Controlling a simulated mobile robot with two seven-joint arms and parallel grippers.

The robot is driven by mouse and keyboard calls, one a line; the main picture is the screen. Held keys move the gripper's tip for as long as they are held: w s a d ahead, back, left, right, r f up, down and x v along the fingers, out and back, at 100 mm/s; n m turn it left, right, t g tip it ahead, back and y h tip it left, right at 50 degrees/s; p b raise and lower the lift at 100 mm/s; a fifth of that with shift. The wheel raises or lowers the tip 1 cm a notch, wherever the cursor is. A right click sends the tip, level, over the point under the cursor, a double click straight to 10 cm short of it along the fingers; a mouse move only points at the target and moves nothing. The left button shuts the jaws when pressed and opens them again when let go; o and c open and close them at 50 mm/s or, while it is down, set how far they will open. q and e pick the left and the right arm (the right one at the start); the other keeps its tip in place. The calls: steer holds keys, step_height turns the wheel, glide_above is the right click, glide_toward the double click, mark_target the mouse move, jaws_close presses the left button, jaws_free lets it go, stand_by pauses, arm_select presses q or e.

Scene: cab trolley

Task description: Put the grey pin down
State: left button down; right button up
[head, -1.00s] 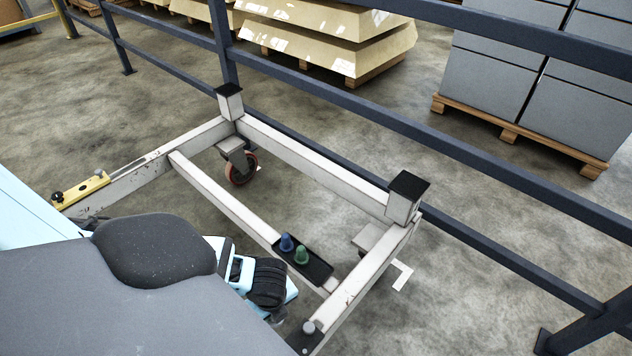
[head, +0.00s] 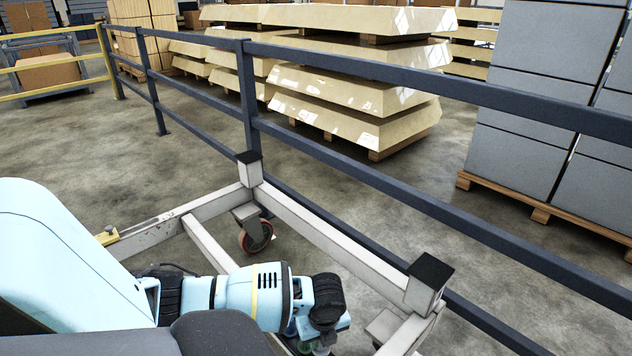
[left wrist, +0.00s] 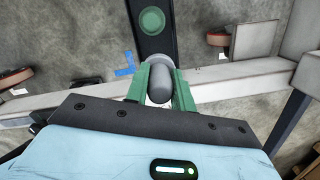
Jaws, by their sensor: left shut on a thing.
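The grey pin (left wrist: 161,88) is between the green fingers of my left gripper (left wrist: 160,92) in the left wrist view. Its rounded end faces the camera, and a paler round flange shows at its far end. A black tray (left wrist: 148,45) lies just beyond it, with a green pin (left wrist: 152,20) standing in it. I cannot tell whether the grey pin touches the tray. In the head view my left arm comes in from the left and its gripper (head: 318,347) is low over the trolley, partly cut off. The arm hides most of the tray there. My right gripper is not in view.
The white trolley frame (head: 330,243) has black-topped corner posts (head: 428,280) and an orange-rimmed caster (head: 257,236). A dark blue rail (head: 372,176) runs close behind it. Stacked grey boxes (head: 520,105) stand beyond on a pallet.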

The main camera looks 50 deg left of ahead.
mark_target(321, 354)
arm_select(q)
steer(key=shift+f+b, duration=1.05)
steer(key=shift+f, duration=2.75)
steer(key=shift+f, duration=0.15)
steer(key=c, duration=1.2)
jaws_free()
steer(key=r+p, duration=0.1)
steer(key=r, duration=0.2)
steer(key=r+p, duration=0.1)
steer(key=r, duration=0.3)
steer(key=d+r+p, duration=0.1)
steer(key=r, duration=0.2)
steer(key=shift+s+d+r, duration=0.1)
steer(key=shift+r, duration=0.25)
steer(key=shift+d+r+p, duration=0.1)
steer(key=shift+r+p, duration=0.25)
steer(key=shift+r, duration=0.4)
steer(key=shift+s, duration=0.1)
